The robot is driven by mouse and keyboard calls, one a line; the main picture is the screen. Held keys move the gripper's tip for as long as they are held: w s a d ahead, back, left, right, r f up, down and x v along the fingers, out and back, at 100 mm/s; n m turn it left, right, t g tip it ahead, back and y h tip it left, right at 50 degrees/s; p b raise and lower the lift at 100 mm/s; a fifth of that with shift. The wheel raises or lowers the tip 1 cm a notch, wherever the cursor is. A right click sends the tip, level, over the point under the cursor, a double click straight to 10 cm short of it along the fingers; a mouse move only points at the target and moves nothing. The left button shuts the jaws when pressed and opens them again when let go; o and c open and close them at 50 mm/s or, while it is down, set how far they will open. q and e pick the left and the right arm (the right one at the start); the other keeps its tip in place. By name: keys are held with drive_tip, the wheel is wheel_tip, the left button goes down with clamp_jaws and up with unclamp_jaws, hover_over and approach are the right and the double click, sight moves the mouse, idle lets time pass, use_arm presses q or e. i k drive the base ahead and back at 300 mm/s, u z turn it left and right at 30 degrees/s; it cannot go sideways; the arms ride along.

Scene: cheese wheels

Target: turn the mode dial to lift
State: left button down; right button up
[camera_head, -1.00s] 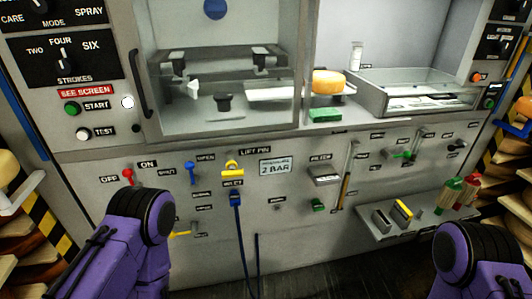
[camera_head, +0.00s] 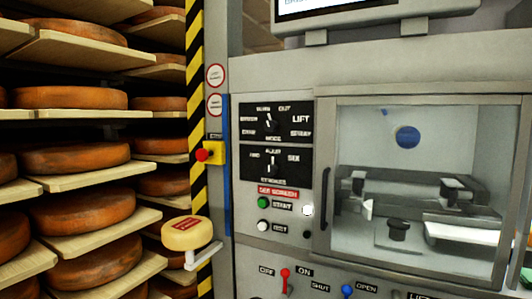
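The mode dial (camera_head: 269,122) is a small knob on a black panel on the machine's front, left of the glass door. Labels ring it, with LIFT (camera_head: 300,119) on its right and MODE below it. Its pointer looks turned up and slightly left, not at LIFT, though the picture is small. A second black panel with the strokes dial (camera_head: 272,164) is directly below. Neither of my grippers shows in this view.
A glass-fronted chamber (camera_head: 408,135) with a dark handle is right of the panels. A green start button (camera_head: 263,203) and white test button (camera_head: 263,226) sit below. A yellow emergency-stop box (camera_head: 213,153) and a cheese on a bracket (camera_head: 186,233) are left, beside shelves of cheese wheels (camera_head: 70,97).

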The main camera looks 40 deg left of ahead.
sight(270, 125)
drive_tip(key=u, duration=1.1)
drive_tip(key=k, duration=0.45)
drive_tip(key=u, duration=0.4)
drive_tip(key=i, duration=1.2)
drive_tip(key=z, duration=0.45)
